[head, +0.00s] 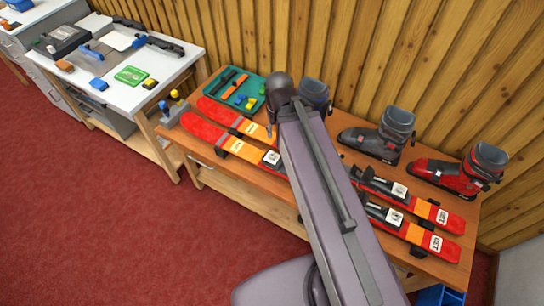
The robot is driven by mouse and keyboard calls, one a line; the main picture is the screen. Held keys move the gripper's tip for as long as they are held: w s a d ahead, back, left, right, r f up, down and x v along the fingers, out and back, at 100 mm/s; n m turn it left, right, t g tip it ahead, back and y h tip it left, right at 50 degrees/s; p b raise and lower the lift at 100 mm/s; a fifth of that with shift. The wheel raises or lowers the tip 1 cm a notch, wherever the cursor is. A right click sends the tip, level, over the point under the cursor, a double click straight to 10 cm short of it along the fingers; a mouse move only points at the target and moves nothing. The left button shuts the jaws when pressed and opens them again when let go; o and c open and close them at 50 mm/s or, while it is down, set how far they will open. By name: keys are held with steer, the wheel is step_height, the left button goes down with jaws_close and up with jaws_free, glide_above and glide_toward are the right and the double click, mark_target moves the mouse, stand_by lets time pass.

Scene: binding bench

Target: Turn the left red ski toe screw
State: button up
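Two red skis with orange and grey bands lie side by side along the wooden bench, the near one (204,130) and the far one (216,109). Both pass behind my arm, and their other ends show to its right. I cannot tell which is the left ski. Dark binding parts (372,181) show on the skis just right of my arm. No toe screw can be made out. My arm crosses the middle of the view and hides the skis' middle. My gripper is not visible; a dark joint of my arm is above the bench's back.
A green tray (262,105) with tools stands at the bench's back left. A grey boot (380,140) and a red boot (462,168) stand at the back right, with another boot (313,93) by my arm. A white table (121,97) is on the left. The red floor in front is clear.

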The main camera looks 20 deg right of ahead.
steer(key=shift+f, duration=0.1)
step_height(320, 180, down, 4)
steer(key=b, duration=0.4)
stand_by(0.7)
